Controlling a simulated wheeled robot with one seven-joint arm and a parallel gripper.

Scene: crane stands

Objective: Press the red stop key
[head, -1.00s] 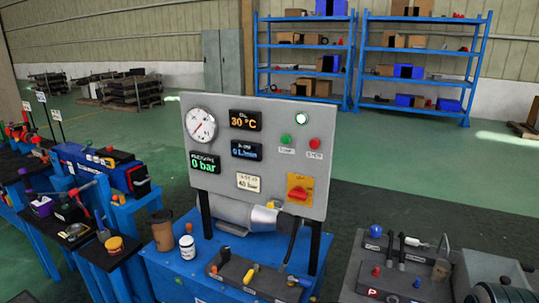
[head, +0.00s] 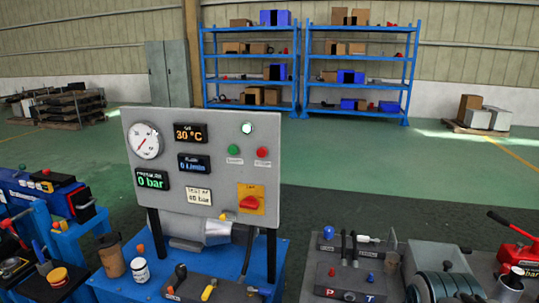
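The red stop key (head: 262,152) is a small round red button on the right side of the grey control panel (head: 140,193). A green key (head: 233,149) sits just to its left, and a lit white-green lamp (head: 247,128) is above them. Small labels are below both keys, too small to read for sure. The panel stands upright on a blue bench (head: 275,262). My gripper is not in view.
A red rotary switch (head: 249,203) on a yellow plate is lower on the panel. A brown cup (head: 111,256) and white jar (head: 140,270) stand at the bench's left. Grey valve blocks (head: 345,268) are at right. Blue shelves (head: 358,85) stand far back, with open green floor before them.

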